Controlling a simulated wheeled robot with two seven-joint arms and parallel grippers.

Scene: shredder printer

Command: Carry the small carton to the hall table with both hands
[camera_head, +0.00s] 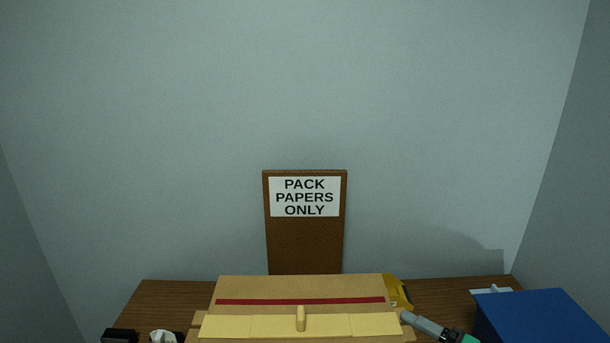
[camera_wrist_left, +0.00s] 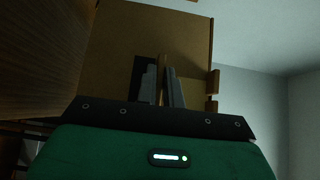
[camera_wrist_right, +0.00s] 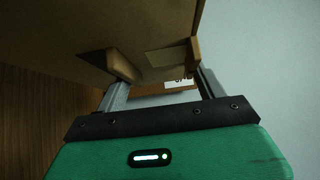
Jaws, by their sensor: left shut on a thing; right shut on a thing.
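The small carton (camera_head: 300,287), tan with a red stripe, is at the bottom centre of the head view, its lower part cut off by the frame edge. In the left wrist view, my left gripper (camera_wrist_left: 163,88) is shut on a narrow tab on the carton's brown side (camera_wrist_left: 130,45). In the right wrist view, the fingers of my right gripper (camera_wrist_right: 162,82) are wide apart at the carton's underside and edge (camera_wrist_right: 100,25), shut on a part of it. I cannot make out my left gripper there.
A brown wooden tabletop (camera_head: 165,297) lies against the wall behind the carton. A brown board with a "PACK PAPERS ONLY" sign (camera_head: 305,197) stands behind it. A blue box (camera_head: 540,318) is at the right, a yellow item (camera_head: 398,290) is behind the carton, and a dark item (camera_head: 119,335) is at the left.

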